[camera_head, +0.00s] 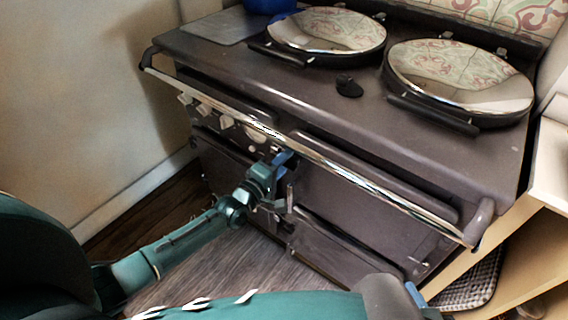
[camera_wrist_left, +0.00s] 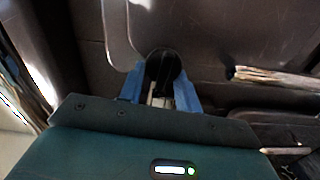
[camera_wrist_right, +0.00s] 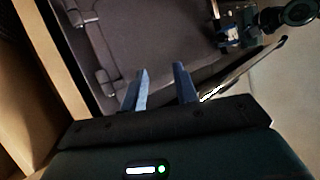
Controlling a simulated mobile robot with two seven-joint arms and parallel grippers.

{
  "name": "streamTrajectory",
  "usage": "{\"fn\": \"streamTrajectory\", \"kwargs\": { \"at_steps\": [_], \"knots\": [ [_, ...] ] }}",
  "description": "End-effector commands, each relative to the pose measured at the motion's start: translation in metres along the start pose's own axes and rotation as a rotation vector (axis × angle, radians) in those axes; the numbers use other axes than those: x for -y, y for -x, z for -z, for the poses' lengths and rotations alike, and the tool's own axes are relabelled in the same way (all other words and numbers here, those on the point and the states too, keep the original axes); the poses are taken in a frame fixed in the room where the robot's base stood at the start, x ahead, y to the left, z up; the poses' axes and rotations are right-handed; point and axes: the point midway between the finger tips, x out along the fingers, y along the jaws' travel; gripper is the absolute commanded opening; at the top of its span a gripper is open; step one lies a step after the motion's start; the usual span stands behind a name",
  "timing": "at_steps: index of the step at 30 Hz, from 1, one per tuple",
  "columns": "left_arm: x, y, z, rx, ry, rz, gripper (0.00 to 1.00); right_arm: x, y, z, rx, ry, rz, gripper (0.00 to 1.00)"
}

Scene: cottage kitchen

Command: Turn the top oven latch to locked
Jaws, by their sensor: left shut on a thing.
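My left gripper (camera_head: 280,160) is at the oven front, below the chrome rail. In the left wrist view its blue fingers (camera_wrist_left: 160,92) are shut on a latch with a dark round end (camera_wrist_left: 162,66) and a metallic stem. I take this to be the top oven latch; in the head view my gripper mostly hides it, so its exact angle cannot be told. My right gripper (camera_wrist_right: 162,88) is open and empty, with a gap between its fingers, near the right end of the stove front. Only a bit of it shows at the bottom of the head view.
The dark range stove (camera_head: 330,115) has two chrome lids on top. A chrome rail (camera_head: 330,160) runs along its front, above the left hand. Another metal handle (camera_wrist_left: 275,77) sits right of the gripper in the left wrist view. A wooden cabinet (camera_head: 530,190) stands at right.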

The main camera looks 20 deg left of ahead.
Motion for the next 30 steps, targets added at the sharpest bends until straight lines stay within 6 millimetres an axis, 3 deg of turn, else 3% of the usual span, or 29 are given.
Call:
{"fn": "streamTrajectory", "kwargs": {
  "at_steps": [9,24,25,30],
  "knots": [
    [0.0030,0.0003,-0.0022,0.004,0.104,0.003,0.00,-0.0048,0.0031,0.0012,-0.023,0.009,-0.010,0.29],
    [0.0026,0.0002,-0.0028,0.004,0.121,0.003,0.00,-0.0031,0.0055,-0.0001,-0.019,0.009,-0.007,0.29],
    [0.0026,0.0002,-0.0028,0.005,0.121,0.003,0.35,-0.0030,0.0054,-0.0004,-0.019,0.009,-0.007,0.29],
    [0.0023,0.0001,-0.0021,0.003,0.120,0.002,0.49,-0.0025,0.0051,-0.0019,-0.016,0.008,-0.006,0.29]
  ]
}}
